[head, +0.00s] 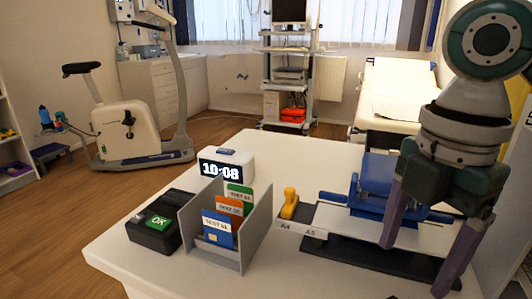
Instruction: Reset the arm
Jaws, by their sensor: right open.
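My right arm comes in from the upper right of the head view. Its gripper (416,267) points down with its two purple fingers spread apart, over the right part of the white table (115,245). Nothing shows held between the fingers. The fingers hang in front of a flat device marked A4 and A5 (320,222), with a blue part (375,180) on it. I cannot tell whether the fingertips touch the device or the table. My left arm and gripper are not in view.
On the table stand a digital clock (226,168) reading 10:08, a grey holder (262,225) with several coloured cards (218,228), a black box (153,232) with a green OK screen, and a yellow object (289,203). An exercise bike (130,135), equipment cart (290,75) and bed (395,95) stand behind.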

